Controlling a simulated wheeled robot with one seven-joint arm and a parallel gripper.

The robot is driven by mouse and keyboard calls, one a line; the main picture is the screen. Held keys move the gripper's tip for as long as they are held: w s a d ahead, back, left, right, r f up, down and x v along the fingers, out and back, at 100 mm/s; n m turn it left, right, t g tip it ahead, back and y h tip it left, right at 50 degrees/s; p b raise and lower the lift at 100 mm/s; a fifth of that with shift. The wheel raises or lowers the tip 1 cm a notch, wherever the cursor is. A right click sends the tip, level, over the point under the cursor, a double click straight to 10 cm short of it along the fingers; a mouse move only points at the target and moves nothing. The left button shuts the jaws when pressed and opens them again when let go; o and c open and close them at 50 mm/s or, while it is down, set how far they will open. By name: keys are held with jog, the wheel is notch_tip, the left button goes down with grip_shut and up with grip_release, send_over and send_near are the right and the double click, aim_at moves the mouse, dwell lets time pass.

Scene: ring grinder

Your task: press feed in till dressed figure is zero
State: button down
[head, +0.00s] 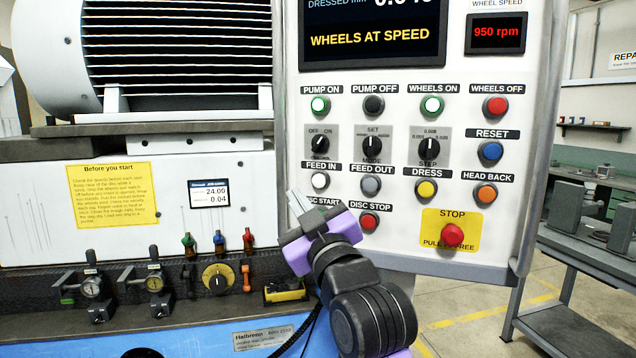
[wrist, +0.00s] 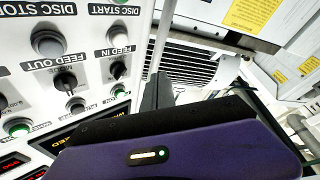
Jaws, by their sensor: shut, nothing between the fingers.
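The white feed in button (head: 320,181) is on the control panel, under its FEED IN label; it also shows in the wrist view (wrist: 118,37). My gripper (head: 298,203) is shut and empty, its tips just left of and below this button in the head view. I cannot tell how far the tips stand off the panel; I see no contact with the button. The screen (head: 372,38) reads WHEELS AT SPEED. Its DRESSED mm figure is cut off at the top edge and starts with 0.0; the last digits cannot be read surely.
The grey feed out button (head: 371,187) is close to the right of feed in. The disc stop button (head: 368,221) is below it; disc start is hidden behind my gripper. A red stop button (head: 452,235) is lower right. Valves and gauges (head: 155,283) stand at lower left.

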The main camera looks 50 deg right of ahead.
aim_at(318, 187)
jog(key=shift+w+d+b, duration=0.15)
jog(key=shift+w+d, duration=0.4)
jog(key=shift+d, duration=0.8)
jog(key=shift+w+d+b, duration=0.1)
jog(key=shift+w+d, duration=0.5)
jog(key=shift+d, duration=0.7)
jog(key=shift+w+d+b, duration=0.15)
jog(key=shift+w+d, duration=0.4)
jog(key=shift+d, duration=0.8)
jog(key=shift+w+d, duration=0.1)
jog(key=shift+d, duration=0.1)
jog(key=shift+w+d, duration=0.1)
jog(key=shift+d, duration=0.1)
jog(key=shift+w+d, duration=0.2)
jog(key=shift+d, duration=0.3)
jog(key=shift+a, duration=0.15)
jog(key=shift+s+a+f, duration=0.1)
jog(key=shift+s+a, duration=0.3)
jog(key=shift+a, duration=0.3)
jog(key=shift+s+a+p, duration=0.2)
jog(key=shift+s+a, duration=0.15)
jog(key=shift+a, duration=0.4)
jog(key=shift+s+a+p, duration=0.2)
jog(key=shift+s+a, duration=0.1)
jog(key=shift+a, duration=0.5)
jog(key=shift+s+a+p, duration=0.2)
jog(key=shift+s+a, duration=0.15)
jog(key=shift+a, duration=0.4)
